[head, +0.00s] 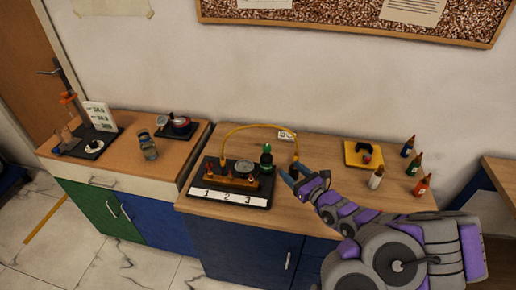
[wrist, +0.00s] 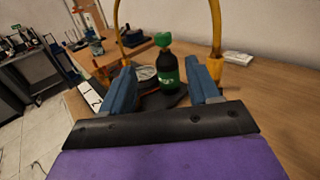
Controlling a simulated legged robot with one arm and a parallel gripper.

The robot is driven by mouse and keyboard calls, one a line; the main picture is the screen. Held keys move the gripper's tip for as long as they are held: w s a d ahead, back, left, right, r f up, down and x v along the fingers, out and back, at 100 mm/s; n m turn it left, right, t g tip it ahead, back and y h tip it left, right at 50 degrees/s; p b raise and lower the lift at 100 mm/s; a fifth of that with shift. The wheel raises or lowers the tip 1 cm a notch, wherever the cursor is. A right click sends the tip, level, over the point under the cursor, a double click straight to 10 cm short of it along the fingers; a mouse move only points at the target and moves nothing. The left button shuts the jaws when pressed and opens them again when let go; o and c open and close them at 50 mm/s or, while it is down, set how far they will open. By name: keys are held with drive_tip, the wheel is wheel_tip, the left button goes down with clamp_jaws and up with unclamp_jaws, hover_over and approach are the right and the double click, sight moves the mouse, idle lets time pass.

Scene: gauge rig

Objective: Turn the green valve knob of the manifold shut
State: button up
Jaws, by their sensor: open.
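The manifold (head: 230,183) sits on a black base with a white strip marked 1, 2, 3 on the right-hand cabinet top. It carries a round gauge (head: 244,167) and orange-brown parts. A dark bottle-like body with a green knob (head: 267,149) on top stands at its back right. In the wrist view the green knob (wrist: 163,39) shows beyond and between my fingers, above the dark body with a green label (wrist: 167,78). My gripper (head: 288,174) is open and empty, just right of the manifold. Its blue fingers (wrist: 162,80) point towards the knob, apart from it.
A yellow hose (head: 255,126) arches behind the manifold and comes down close to my gripper. Several small bottles (head: 408,147) and a yellow tray (head: 350,153) stand to the right. A second cabinet (head: 100,165) holds other devices on the left.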

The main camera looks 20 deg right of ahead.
drive_tip(key=b, duration=0.4)
approach(264, 145)
drive_tip(key=x, duration=0.3)
drive_tip(key=f+x, duration=0.1)
drive_tip(key=x, duration=0.5)
drive_tip(key=shift+w+d+f, duration=0.15)
drive_tip(key=shift+w+f, duration=0.05)
drive_tip(key=shift+w, duration=0.2)
drive_tip(key=shift+w+r, duration=0.15)
drive_tip(key=shift+w, duration=0.35)
drive_tip(key=shift+c, duration=0.4)
drive_tip(key=c, duration=0.9)
drive_tip(key=shift+m+h, duration=0.3)
